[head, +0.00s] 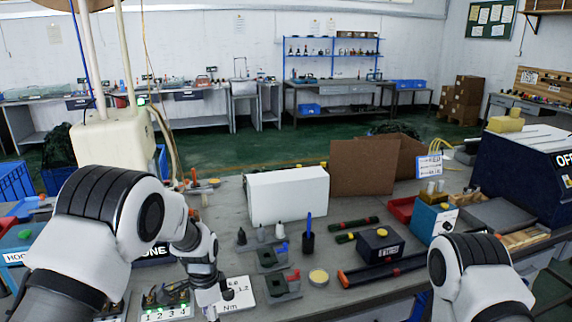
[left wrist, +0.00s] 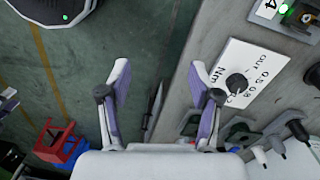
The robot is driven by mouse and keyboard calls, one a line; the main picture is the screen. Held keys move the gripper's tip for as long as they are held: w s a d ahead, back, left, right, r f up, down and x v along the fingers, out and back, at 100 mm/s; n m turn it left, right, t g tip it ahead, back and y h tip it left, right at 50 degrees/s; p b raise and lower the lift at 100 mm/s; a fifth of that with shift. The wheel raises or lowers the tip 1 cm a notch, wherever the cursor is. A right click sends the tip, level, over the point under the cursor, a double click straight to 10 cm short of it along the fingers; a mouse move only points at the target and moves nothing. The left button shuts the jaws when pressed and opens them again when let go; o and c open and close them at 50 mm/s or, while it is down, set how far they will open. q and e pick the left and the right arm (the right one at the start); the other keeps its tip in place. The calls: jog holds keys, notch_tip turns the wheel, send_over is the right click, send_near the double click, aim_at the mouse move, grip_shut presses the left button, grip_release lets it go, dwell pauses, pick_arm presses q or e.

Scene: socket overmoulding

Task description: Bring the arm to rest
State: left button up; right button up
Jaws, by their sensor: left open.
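My left arm, white with dark bands, reaches in from the left of the head view, its wrist bent down at the bench's near edge. Its gripper (head: 210,304) points down beside a white "Nm" card (head: 242,298). In the left wrist view the gripper (left wrist: 160,88) is open, with nothing between its fingers but green floor and the bench edge. The card (left wrist: 238,62) with a dark knob (left wrist: 236,84) lies just right of the fingers. My right arm (head: 470,275) shows at the lower right of the head view; its gripper is out of view.
A panel numbered 1 to 4 (head: 166,312) stands left of the card. Two dark fixtures (head: 280,285), a yellow disc (head: 318,277), a black box (head: 380,246) and a white block (head: 287,195) stand on the bench. A red stool-like thing (left wrist: 60,143) is on the floor.

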pick_arm(q)
jog(key=s+a+f+n, duration=0.2)
jog(key=s+f+n, duration=0.2)
jog(key=s, duration=0.7)
jog(key=s+a+f+n, duration=0.2)
jog(key=s+f+n, duration=0.2)
jog(key=s, duration=0.7)
jog(key=s+a+f+n, duration=0.3)
jog(key=s+f+n, duration=0.2)
jog(key=s+f, duration=0.3)
jog(key=s, duration=0.3)
jog(key=shift+t, duration=0.3)
jog(key=shift+a+r, duration=0.1)
jog(key=shift+a, duration=0.05)
